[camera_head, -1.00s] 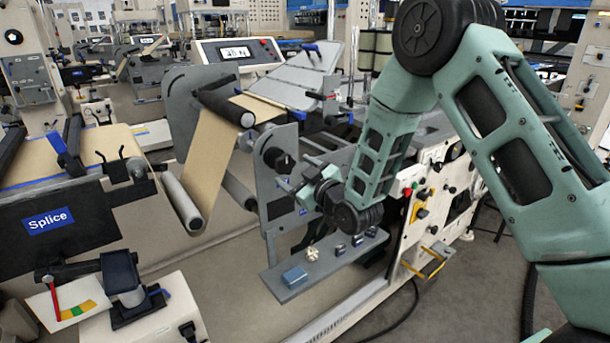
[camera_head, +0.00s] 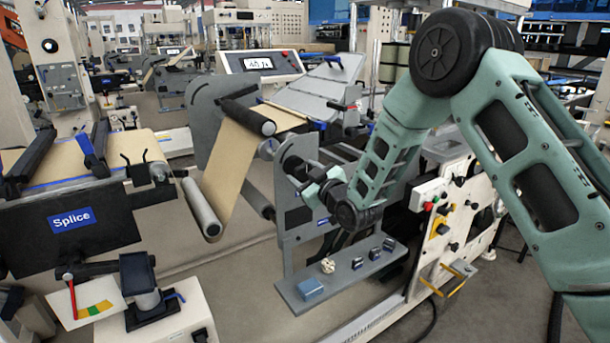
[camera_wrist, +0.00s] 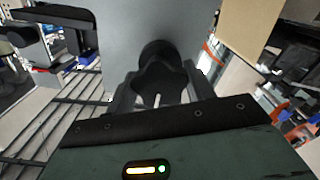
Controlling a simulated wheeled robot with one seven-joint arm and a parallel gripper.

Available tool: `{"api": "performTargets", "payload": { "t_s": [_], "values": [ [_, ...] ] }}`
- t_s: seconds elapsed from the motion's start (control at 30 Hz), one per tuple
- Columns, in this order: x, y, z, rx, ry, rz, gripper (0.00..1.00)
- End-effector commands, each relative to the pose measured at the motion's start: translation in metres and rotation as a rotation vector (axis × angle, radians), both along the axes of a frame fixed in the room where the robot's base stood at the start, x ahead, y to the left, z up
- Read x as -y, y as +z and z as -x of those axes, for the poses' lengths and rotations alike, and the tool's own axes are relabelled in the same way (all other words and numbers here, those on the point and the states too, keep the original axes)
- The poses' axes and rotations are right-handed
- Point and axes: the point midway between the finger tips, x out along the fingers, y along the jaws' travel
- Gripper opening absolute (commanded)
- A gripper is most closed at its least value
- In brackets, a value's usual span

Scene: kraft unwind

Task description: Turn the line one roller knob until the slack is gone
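The black roller knob (camera_wrist: 160,80) sits on a grey side plate and has a white pointer line. In the head view the knob (camera_head: 294,164) is partly covered by my gripper (camera_head: 304,184). In the wrist view my gripper (camera_wrist: 160,92) has its fingers spread, one on each side of the knob. I cannot tell whether they touch it. The brown kraft web (camera_head: 228,165) runs from the upper black roller (camera_head: 248,116) down towards a lower grey roller (camera_head: 201,209).
A display panel (camera_head: 260,64) stands behind the rollers. The splice table (camera_head: 70,222) is at left, with a gauge stand (camera_head: 140,285) in front. Floor shows between them.

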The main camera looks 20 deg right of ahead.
Motion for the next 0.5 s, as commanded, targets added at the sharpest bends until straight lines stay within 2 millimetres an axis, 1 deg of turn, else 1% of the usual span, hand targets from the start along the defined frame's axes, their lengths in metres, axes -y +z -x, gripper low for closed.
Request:
{"api": "performTargets", "payload": {
  "t_s": [0.17,0.23,0.5],
  "values": [
    [0.0,-0.0004,0.0001,-0.002,0.0,-0.006,0.31],
    [0.0004,-0.0012,0.0001,-0.011,0.0,-0.035,0.31],
    [0.0002,-0.0013,0.0002,-0.078,0.0,-0.244,0.31]
  ]
}}
